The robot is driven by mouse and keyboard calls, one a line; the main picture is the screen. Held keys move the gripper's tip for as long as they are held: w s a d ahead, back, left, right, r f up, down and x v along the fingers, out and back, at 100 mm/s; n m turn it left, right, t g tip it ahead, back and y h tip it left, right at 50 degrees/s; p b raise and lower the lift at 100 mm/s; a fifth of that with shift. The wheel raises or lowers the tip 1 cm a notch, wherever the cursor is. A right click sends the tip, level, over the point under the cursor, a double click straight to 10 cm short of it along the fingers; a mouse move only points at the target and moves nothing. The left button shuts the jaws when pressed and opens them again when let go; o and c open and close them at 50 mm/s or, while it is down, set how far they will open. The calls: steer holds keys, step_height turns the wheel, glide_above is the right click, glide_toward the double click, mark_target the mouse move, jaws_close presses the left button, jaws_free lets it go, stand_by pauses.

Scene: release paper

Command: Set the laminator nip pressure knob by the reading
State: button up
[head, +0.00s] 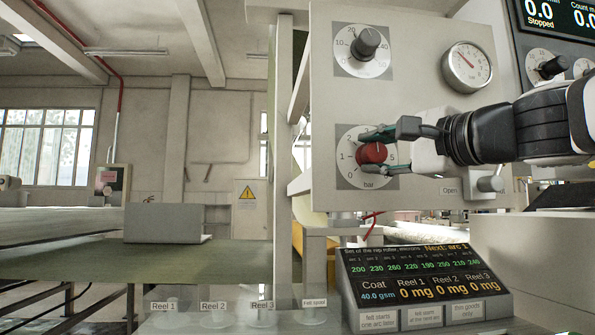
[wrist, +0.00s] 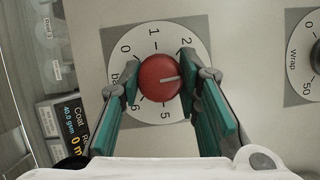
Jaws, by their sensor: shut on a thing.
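The red nip pressure knob (head: 371,153) sits on a white bar dial (head: 347,139) on the grey panel, below a dark knob. It also shows in the wrist view (wrist: 156,86). My gripper (head: 386,150) is shut on the red knob, one finger on each side of it. In the wrist view, the fingers (wrist: 159,82) flank the knob, and its pale pointer line points right, towards the right finger. The right finger hides the dial marks there; 0, 1, 2 and 5 show. A round gauge (head: 467,67) is at the upper right, its needle pointing up-left; its reading is too small to tell.
A dark knob (head: 365,43) is above the red one. Below the panel, a display (head: 427,273) reads "Next: arc 1", Coat 40.0 gsm and 0 mg for each reel. A lever (head: 490,184) marked Open is below my arm. Another display (head: 559,14) reads Stopped.

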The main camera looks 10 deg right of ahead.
steer(key=shift+m+b, duration=0.3)
steer(key=shift+m, duration=0.1)
steer(key=o, duration=1.1)
steer(key=shift+o, duration=0.2)
steer(key=v, duration=1.2)
steer(key=shift+f, duration=0.25)
